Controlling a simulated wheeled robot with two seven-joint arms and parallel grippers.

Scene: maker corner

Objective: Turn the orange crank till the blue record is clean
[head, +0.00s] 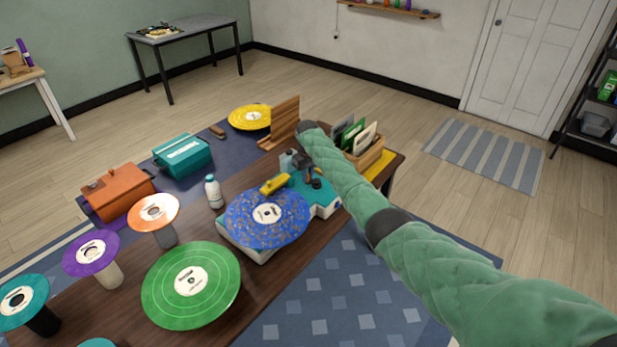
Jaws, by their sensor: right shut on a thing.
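The blue record (240,222) lies flat on the record-cleaning machine, its blue face covered with brownish specks around a white label. The machine's teal body (325,203) extends to the right and behind the record. A yellow bar (274,184) lies over the record's far edge. My right gripper (303,170) points down at the far side of the teal body, shut. The orange crank cannot be made out; the gripper and wrist cover the spot where it is held. My left gripper is out of view.
A white bottle (214,192) stands left of the machine. A wooden holder with sleeves (368,158) stands behind my right forearm.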

